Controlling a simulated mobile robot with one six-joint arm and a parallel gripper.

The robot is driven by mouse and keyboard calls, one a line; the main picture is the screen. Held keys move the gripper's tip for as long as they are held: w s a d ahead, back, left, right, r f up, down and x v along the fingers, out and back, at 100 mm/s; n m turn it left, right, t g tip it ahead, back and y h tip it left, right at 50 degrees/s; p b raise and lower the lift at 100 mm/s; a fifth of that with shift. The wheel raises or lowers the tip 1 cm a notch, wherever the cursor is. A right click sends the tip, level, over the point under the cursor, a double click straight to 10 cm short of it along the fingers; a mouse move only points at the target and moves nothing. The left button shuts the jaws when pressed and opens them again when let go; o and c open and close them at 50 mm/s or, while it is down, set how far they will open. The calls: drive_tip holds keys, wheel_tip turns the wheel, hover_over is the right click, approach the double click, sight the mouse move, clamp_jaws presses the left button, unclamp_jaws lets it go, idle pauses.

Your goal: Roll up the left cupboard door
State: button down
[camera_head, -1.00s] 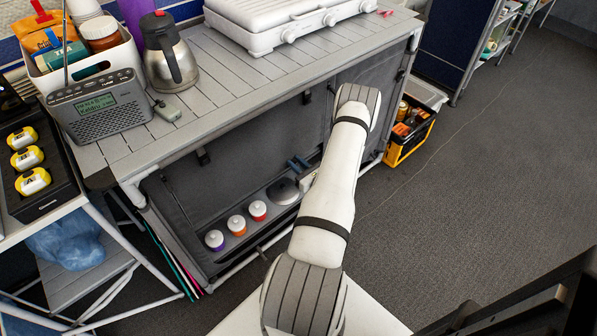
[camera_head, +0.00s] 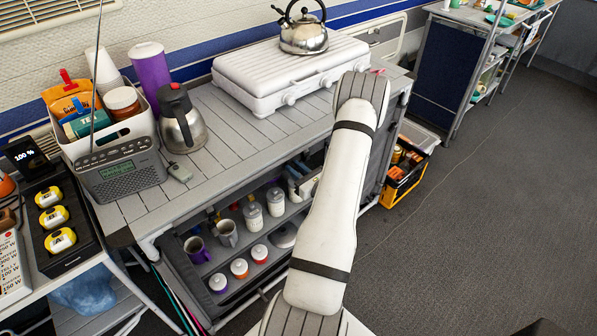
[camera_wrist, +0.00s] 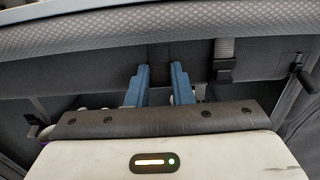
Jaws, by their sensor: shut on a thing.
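The left cupboard (camera_head: 200,283) stands under the slatted grey counter. Its front is largely uncovered in the head view, showing shelves with mugs and white jars. The dark grey fabric of the left door (camera_wrist: 95,85) spans the wrist view, raised near the top of the opening. My gripper (camera_wrist: 159,70) has two blue fingers reaching up to this fabric, shut on it with a small gap between the fingers. In the head view my white arm hides part of the cupboard front, and the exact grip is hard to see.
A radio (camera_head: 120,172), a steel jug (camera_head: 182,125) and a white grill (camera_head: 290,75) stand on the counter. A black and yellow crate (camera_head: 403,180) is on the floor at the right. The carpet (camera_head: 470,240) to the right is clear.

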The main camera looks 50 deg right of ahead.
drive_tip(key=shift+w+d+r, duration=0.1)
drive_tip(key=shift+r, duration=0.2)
drive_tip(key=c, duration=1.7)
unclamp_jaws()
drive_tip(key=o, duration=0.4)
drive_tip(key=shift+f, duration=0.1)
drive_tip(key=shift+s, duration=0.2)
drive_tip(key=s, duration=0.7)
drive_tip(key=shift+s+a+b, duration=0.3)
drive_tip(key=shift+a+b, duration=0.05)
drive_tip(key=shift+a, duration=0.05)
